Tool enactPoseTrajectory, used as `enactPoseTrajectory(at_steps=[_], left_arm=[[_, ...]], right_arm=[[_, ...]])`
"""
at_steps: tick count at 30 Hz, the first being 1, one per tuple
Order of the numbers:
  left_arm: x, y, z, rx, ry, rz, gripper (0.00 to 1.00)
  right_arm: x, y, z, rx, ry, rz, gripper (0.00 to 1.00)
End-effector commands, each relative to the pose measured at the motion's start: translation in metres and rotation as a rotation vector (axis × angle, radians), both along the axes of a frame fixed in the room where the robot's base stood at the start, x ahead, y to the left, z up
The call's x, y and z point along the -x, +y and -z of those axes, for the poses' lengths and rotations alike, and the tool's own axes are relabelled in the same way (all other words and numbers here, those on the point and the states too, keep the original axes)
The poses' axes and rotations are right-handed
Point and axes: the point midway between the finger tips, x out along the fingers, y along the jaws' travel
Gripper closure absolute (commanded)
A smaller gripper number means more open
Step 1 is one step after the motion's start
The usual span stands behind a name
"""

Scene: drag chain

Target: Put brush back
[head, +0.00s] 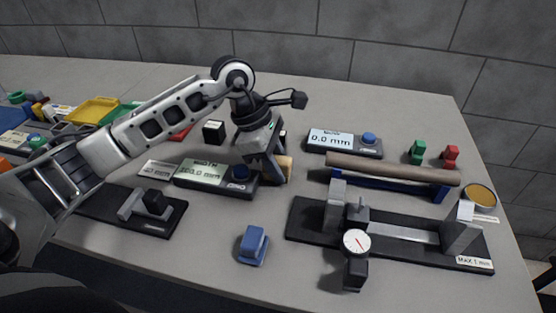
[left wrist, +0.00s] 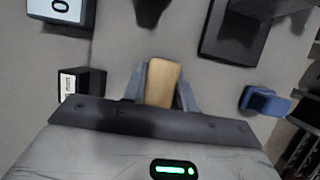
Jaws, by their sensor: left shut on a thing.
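The brush shows as a tan wooden block (left wrist: 163,84) between the fingers of my left gripper (left wrist: 161,92) in the left wrist view. In the head view the left gripper (head: 271,172) points down near the middle of the table, and part of the brush (head: 285,164) shows beside its fingers. The gripper is shut on the brush. The brush's underside is hidden, and I cannot tell whether it touches the table. My right gripper is in neither view.
A width display (head: 205,173) stands close left of the gripper, another display (head: 330,139) behind right. A blue block (head: 253,245) lies in front. A brown roller on a blue stand (head: 390,169) and a dial gauge fixture (head: 400,233) fill the right. Coloured trays (head: 95,110) stand far left.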

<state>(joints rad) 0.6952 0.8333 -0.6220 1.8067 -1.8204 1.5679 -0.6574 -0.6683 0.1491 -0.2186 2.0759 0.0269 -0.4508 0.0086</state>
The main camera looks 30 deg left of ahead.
Motion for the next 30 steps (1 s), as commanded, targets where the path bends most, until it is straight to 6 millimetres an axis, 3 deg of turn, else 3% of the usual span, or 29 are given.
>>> enactPoseTrajectory(at_steps=[8, 9, 11, 12, 24, 30], left_arm=[[0.000, 0.000, 0.004, 0.000, -0.001, 0.000, 0.93], [0.000, 0.000, 0.004, 0.001, -0.001, 0.000, 0.69], [0.000, 0.000, 0.003, 0.001, -0.001, 0.000, 0.52], [0.000, 0.000, 0.003, 0.000, -0.001, 0.000, 0.50], [0.000, 0.003, -0.007, -0.001, -0.003, -0.001, 0.50], [0.003, 0.018, -0.044, -0.002, -0.006, -0.003, 0.50]], right_arm=[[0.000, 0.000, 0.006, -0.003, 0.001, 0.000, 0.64], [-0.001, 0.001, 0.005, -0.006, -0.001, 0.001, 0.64], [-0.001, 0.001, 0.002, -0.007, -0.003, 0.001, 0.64], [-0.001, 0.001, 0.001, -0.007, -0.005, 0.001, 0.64], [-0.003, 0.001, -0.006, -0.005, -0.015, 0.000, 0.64], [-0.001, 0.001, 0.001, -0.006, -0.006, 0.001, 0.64]])
